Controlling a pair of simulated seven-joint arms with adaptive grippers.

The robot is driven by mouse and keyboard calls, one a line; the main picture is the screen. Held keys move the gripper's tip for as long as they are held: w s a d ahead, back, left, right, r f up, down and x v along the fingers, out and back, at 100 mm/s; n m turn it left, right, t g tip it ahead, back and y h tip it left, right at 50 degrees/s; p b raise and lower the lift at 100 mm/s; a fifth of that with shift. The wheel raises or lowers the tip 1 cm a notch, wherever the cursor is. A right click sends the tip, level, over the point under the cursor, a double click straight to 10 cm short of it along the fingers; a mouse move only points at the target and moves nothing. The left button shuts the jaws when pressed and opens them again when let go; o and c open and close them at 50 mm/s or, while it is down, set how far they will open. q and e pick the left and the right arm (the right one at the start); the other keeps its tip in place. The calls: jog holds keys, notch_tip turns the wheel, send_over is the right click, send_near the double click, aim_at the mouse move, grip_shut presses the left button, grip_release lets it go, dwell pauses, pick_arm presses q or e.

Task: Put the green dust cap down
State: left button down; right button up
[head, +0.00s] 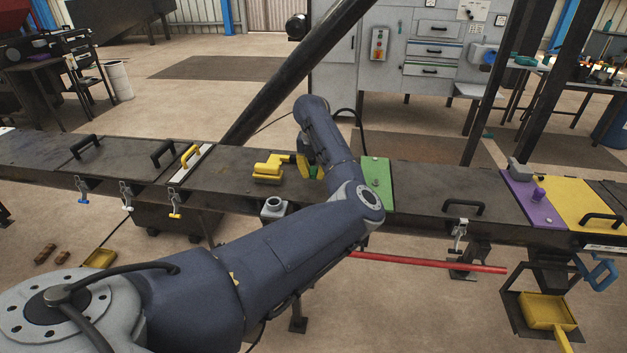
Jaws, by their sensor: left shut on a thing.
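My left gripper (308,166) is over the dark bench top, left of the green plate (377,172), and mostly hidden behind my own forearm. Whether the cap touches the bench top cannot be told. My right gripper is not in view.
A yellow tool (268,169) lies on the bench (225,185) just left of my left gripper. A grey fitting (273,207) sits at the bench's front edge. Black handles (464,208) stand up from the bench top. A purple plate (532,203) is at the right.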

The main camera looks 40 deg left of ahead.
aim_at(313, 174)
pick_arm(q)
jog(key=shift+f, duration=1.55)
jog(key=shift+f, duration=0.2)
jog(key=c, duration=1.3)
grip_release()
jog(key=r, duration=0.4)
jog(key=s+r, duration=0.1)
jog(key=r, duration=0.7)
jog(key=shift+s+d+r, duration=0.15)
jog(key=shift+d+r, duration=0.05)
jog(key=shift+d, duration=0.1)
